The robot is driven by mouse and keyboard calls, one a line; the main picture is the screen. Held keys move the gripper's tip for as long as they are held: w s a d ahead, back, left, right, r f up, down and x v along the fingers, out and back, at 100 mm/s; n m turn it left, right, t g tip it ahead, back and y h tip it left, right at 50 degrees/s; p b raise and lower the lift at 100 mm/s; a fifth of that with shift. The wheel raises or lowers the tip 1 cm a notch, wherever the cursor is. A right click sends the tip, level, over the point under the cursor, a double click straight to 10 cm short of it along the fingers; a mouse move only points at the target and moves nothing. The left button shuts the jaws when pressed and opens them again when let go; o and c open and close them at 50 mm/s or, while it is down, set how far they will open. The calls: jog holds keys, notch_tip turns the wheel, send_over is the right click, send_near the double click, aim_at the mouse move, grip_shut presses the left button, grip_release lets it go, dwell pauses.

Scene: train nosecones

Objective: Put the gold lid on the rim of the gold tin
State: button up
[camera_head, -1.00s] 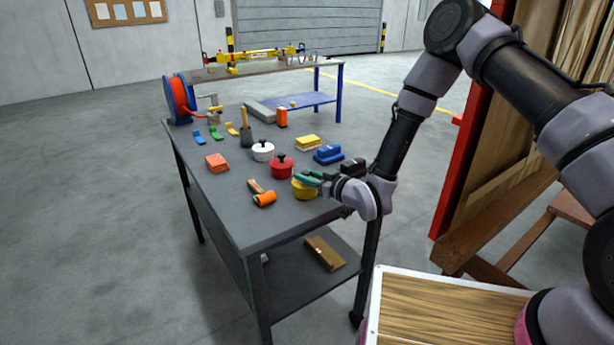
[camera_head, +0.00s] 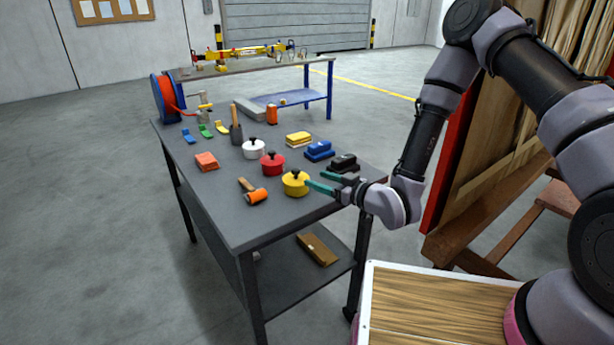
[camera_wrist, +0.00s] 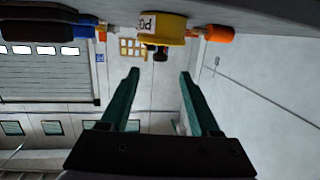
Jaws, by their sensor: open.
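The gold tin (camera_head: 294,188) stands upright near the right front edge of the grey table. The gold lid (camera_head: 295,178), with a dark knob, sits on top of the tin and looks about level; any small gap is too small to tell. In the wrist view the picture is upside down: the gold tin (camera_wrist: 172,22) carries a white label, and the lid (camera_wrist: 168,42) with its black knob lies against the rim. My gripper (camera_head: 320,181) is just right of the tin, its teal fingers apart and empty. In the wrist view my gripper (camera_wrist: 160,72) points towards the knob without touching it.
A red pot (camera_head: 272,163) and a white pot (camera_head: 253,149) stand behind the tin. An orange-headed mallet (camera_head: 256,195) lies to its left. Black (camera_head: 344,163), blue (camera_head: 319,151) and yellow (camera_head: 298,139) blocks lie behind to the right. The table's left front is bare.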

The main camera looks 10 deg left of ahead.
jog(key=w+d+r+m+t+h, duration=0.1)
jog(key=w+d+r+m+h, duration=0.1)
jog(key=w+d+r+h, duration=0.5)
jog(key=w+d+r+m+h, duration=0.15)
jog(key=w+d+r, duration=0.25)
jog(key=d+r, duration=0.6)
jog(key=s+d+r+m+h, duration=0.2)
jog(key=d+r+m, duration=0.1)
jog(key=d+r, duration=0.3)
jog(key=s+d+r+m+h, duration=0.1)
jog(key=s+d+r+m, duration=0.25)
jog(key=d, duration=0.45)
jog(key=s+d+r+m, duration=0.2)
jog(key=s+r, duration=0.1)
jog(key=s, duration=0.3)
jog(key=s+d+r+m+g, duration=0.1)
jog(key=s+d+r+m, duration=0.1)
jog(key=s, duration=0.5)
jog(key=s+d+r+m+g, duration=0.1)
jog(key=s+d+r+m, duration=0.1)
jog(key=s+r, duration=0.3)
jog(key=shift+s+d, duration=0.5)
jog(key=shift+s, duration=0.35)
